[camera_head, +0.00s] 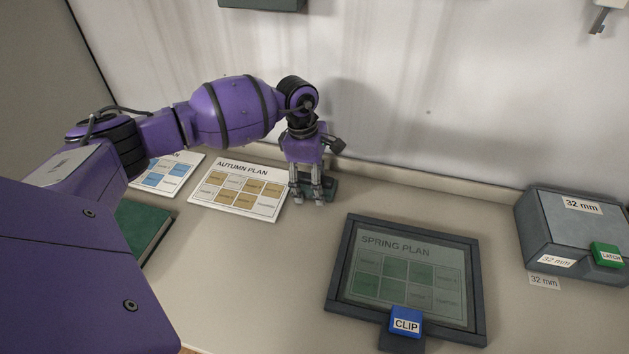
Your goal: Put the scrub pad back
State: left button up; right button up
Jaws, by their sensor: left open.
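My left gripper (307,197) reaches down near the back of the counter, beside the wall, with its fingers pointing down and apart. A small dark green item (331,187), which looks like the scrub pad, lies low right by the fingers. The fingers and wrist hide part of it, and I cannot tell whether they touch it. My right gripper is not in view.
The Autumn Plan card (238,191) lies left of the gripper, with another card (168,172) beyond it. A framed Spring Plan (477,290) with a blue clip (405,322) lies front right. A grey 32 mm box (566,235) stands at right. The counter between is clear.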

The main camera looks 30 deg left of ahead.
aim_at(307, 176)
pick_arm(q)
notch_tip(307, 176, up, 12)
jog(key=a, duration=0.1)
jog(key=shift+s+a+r, duration=0.15)
jog(key=shift+s+a, duration=0.05)
jog(key=shift+a, duration=0.2)
dwell(0.5)
